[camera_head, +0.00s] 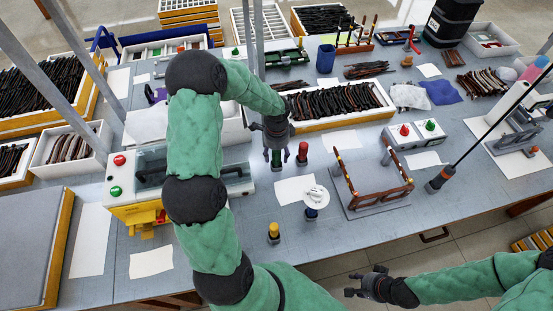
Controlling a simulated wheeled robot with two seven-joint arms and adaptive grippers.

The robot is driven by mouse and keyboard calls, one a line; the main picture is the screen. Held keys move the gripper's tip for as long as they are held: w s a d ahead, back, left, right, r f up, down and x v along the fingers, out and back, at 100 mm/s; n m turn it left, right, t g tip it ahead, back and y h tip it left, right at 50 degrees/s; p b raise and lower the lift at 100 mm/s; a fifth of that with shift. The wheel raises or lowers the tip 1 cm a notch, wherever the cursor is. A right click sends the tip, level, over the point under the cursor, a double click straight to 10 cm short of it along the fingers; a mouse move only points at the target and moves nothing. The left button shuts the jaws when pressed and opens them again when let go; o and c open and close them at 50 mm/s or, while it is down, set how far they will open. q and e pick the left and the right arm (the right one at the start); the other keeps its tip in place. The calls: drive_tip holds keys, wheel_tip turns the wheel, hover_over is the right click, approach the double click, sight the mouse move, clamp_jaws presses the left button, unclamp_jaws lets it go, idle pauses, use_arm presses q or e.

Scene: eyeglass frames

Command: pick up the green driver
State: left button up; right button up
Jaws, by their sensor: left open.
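The green driver (277,161) stands upright on the grey-blue table, its green handle showing between the fingers of my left gripper (276,156). My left gripper points down from above and is open around the handle; whether a finger touches it I cannot tell. The gripper hides part of the driver. My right gripper (363,282) is beyond the table's front edge at the lower right, empty, its fingers apart.
A red driver (302,154) stands close to the right of the green one. A yellow driver (273,233) and a blue driver (311,214) with a white disc stand nearer. A glasses-frame fixture (375,197) stands right; a yellow-white machine (135,185) stands left.

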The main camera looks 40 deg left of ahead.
use_arm(q)
clamp_jaws()
drive_tip(key=shift+r, duration=0.15)
